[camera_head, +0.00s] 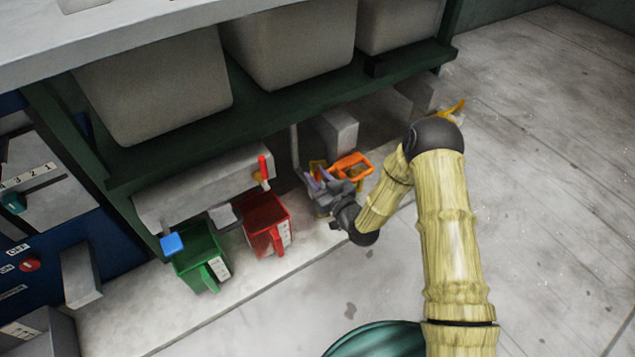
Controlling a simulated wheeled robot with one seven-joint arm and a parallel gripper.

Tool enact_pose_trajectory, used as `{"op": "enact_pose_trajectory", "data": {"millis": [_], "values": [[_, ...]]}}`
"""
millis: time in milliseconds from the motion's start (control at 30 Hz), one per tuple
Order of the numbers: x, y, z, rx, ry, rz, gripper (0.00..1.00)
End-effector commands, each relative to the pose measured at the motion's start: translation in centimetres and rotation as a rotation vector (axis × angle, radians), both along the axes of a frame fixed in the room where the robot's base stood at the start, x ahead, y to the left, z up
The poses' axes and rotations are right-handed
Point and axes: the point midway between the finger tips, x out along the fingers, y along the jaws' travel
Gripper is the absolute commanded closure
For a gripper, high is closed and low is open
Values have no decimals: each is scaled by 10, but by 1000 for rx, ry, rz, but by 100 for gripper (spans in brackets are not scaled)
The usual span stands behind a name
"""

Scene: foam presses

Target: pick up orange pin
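No separate orange pin stands out clearly. Another small orange piece (258,177) sits under a red lever, left of my gripper.
A red bin (266,222) and a green bin (201,256) stand left of my gripper, below a grey block (200,185) with a blue piece (172,244). A green shelf (280,108) with grey tubs is above. A yellow-orange piece (453,108) shows behind my arm. Floor at right is clear.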

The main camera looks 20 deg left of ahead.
Motion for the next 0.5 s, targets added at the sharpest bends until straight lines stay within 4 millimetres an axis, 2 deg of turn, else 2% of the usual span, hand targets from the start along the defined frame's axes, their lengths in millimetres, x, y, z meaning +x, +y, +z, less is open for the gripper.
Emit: {"op": "enact_pose_trajectory", "data": {"millis": [33,100,133,500], "values": [[0,0,0,0,0,0,82],[0,0,0,0,0,0,96],[0,0,0,0,0,0,100],[0,0,4,1,-1,0,100]]}}
